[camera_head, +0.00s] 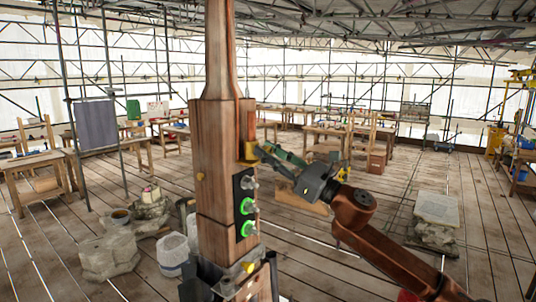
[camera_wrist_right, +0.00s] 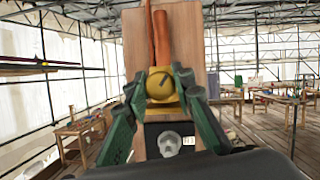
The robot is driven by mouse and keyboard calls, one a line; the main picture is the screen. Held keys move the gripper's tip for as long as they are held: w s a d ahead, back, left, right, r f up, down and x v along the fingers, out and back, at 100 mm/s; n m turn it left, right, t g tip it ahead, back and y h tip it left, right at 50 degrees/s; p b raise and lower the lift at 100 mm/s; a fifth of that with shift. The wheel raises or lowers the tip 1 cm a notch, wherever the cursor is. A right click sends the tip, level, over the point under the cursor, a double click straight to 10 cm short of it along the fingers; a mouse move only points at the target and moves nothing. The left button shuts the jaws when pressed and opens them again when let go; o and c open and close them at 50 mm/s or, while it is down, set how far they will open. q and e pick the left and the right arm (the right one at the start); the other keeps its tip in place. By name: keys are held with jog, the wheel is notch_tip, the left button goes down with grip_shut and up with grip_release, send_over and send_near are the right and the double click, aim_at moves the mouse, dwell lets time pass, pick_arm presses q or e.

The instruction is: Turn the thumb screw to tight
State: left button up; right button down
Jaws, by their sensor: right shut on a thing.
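The thumb screw is a round yellow knob (camera_wrist_right: 161,84) with a dark slot line on its face, slanting up to the right in the right wrist view. It sits on the wooden spire post (camera_head: 217,130); its yellow fitting (camera_head: 248,151) shows at the post's right side in the head view. My right gripper (camera_wrist_right: 163,88) has its green fingers closed on the two sides of the knob. In the head view my right gripper (camera_head: 264,151) reaches in from the right. My left gripper is not in view.
Below the knob is a black panel with one unlit clear knob (camera_wrist_right: 169,143) and two green-lit ones (camera_head: 246,205). An orange-brown rod (camera_wrist_right: 161,38) rises above the knob. Stone blocks (camera_head: 110,255) and a white bucket (camera_head: 173,252) stand left of the post. Workbenches stand farther back.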

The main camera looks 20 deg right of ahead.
jog(key=m+t+h+p, duration=0.1)
jog(key=m, duration=0.1)
jog(key=shift+r+m, duration=0.1)
jog(key=shift+m, duration=0.3)
jog(key=m+h+p, duration=0.2)
jog(key=m+p, duration=0.2)
jog(key=m, duration=0.2)
jog(key=m+h+p, duration=0.3)
jog(key=m+p, duration=0.2)
jog(key=m, duration=0.1)
jog(key=m+t+h+p, duration=0.1)
jog(key=m+h+p, duration=0.2)
jog(key=m+p, duration=0.2)
jog(key=shift+r+m, duration=0.1)
jog(key=shift+m, duration=0.4)
jog(key=shift+m+h+p, duration=0.4)
jog(key=shift+m+p, duration=0.2)
jog(key=shift+m+g+p, duration=0.4)
jog(key=shift+m+p, duration=0.05)
jog(key=shift+m, duration=1.25)
jog(key=m, duration=0.1)
jog(key=m+g, duration=0.2)
jog(key=m, duration=0.1)
jog(key=shift+f, duration=0.25)
jog(key=shift+f+m+g, duration=0.1)
jog(key=shift+m+g, duration=0.9)
jog(key=shift+m, duration=0.6)
jog(key=shift+f, duration=0.1)
